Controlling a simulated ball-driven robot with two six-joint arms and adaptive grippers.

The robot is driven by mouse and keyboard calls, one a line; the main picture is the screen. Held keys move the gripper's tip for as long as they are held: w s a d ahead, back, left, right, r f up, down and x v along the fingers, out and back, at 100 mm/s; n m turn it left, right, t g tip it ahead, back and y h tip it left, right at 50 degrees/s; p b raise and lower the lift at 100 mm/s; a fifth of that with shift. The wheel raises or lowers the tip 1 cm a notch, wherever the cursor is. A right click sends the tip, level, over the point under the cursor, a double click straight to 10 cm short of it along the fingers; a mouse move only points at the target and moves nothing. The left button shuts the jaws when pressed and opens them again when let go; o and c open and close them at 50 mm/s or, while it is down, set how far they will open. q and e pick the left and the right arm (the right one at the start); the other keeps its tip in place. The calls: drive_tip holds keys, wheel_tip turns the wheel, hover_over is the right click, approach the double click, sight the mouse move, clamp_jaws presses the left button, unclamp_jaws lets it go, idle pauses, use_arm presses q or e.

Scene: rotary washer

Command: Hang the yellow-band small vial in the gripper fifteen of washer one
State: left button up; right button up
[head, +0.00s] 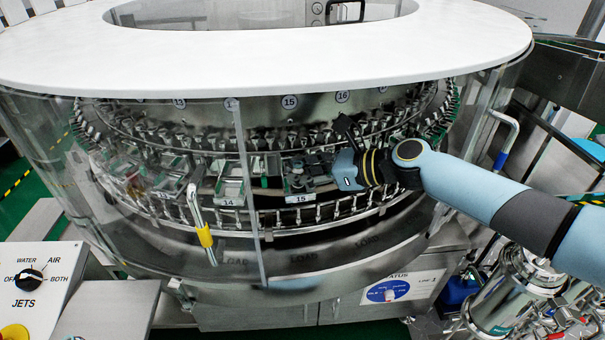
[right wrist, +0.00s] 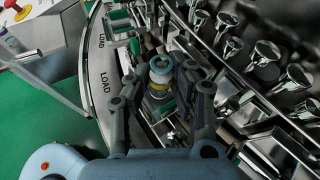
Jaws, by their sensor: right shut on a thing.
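Washer one (head: 450,45) is a round machine with a white top ring, clear panels and rings of metal grippers inside. A plate marked 15 (head: 300,199) sits on its front row, below my right gripper (head: 302,172). In the right wrist view my right gripper (right wrist: 163,85) is shut on the small vial (right wrist: 160,66), which has a pale top and a yellow band. The vial stands between the two fingers, close to the washer's row of holders. In the head view my gripper's dark fingers hide the vial and most of gripper fifteen. My left gripper is not in view.
A clear door panel with a yellow-banded handle (head: 204,236) stands left of my right arm. A plate marked 14 (head: 229,202) is left of plate 15. Metal holders (right wrist: 228,45) crowd the right wrist view's right side. A jets control box (head: 36,278) is at lower left.

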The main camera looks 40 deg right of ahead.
drive_tip(key=shift+f, duration=0.3)
drive_tip(key=o, duration=0.5)
drive_tip(key=shift+r, duration=0.2)
drive_tip(key=v, duration=1.2)
drive_tip(key=shift+s+r+b, duration=0.1)
drive_tip(key=shift+r+b, duration=0.05)
drive_tip(key=shift+b, duration=0.25)
